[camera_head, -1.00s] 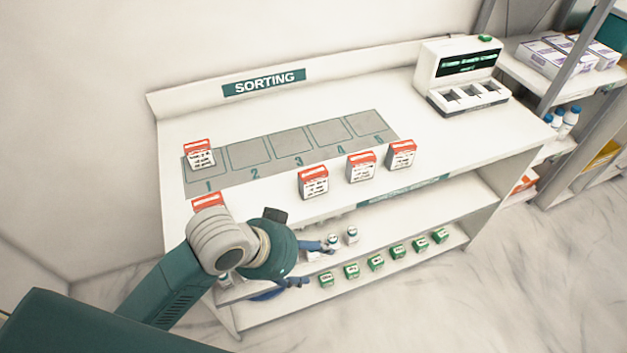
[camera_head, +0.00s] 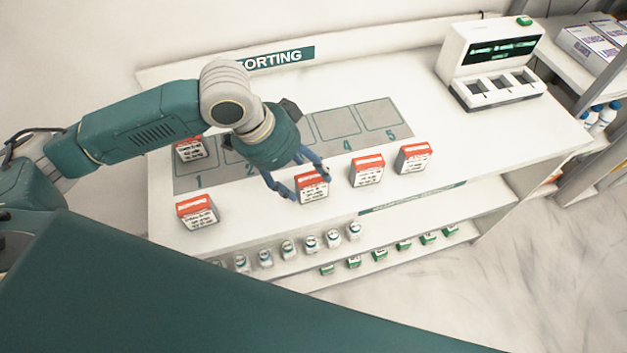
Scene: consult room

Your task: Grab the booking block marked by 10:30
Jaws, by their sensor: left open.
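Several white booking blocks with red tops are on the white sorting counter; their printed text is too small to read, so I cannot tell which is marked 10:30. One block (camera_head: 190,149) stands on slot 1 of the grey strip. Another block (camera_head: 197,212) is at the front left. Three stand along the front: one block (camera_head: 313,188), a middle block (camera_head: 367,170) and a right block (camera_head: 414,158). My left gripper (camera_head: 299,187) is open, with its blue fingers at the left and upper side of the first of these three. My right gripper is not in view.
The grey numbered strip (camera_head: 345,124) lies behind the front blocks. A device (camera_head: 490,65) with a dark display stands at the back right. Lower shelves hold white bottles (camera_head: 311,244) and green boxes (camera_head: 403,245). A metal rack stands at the right.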

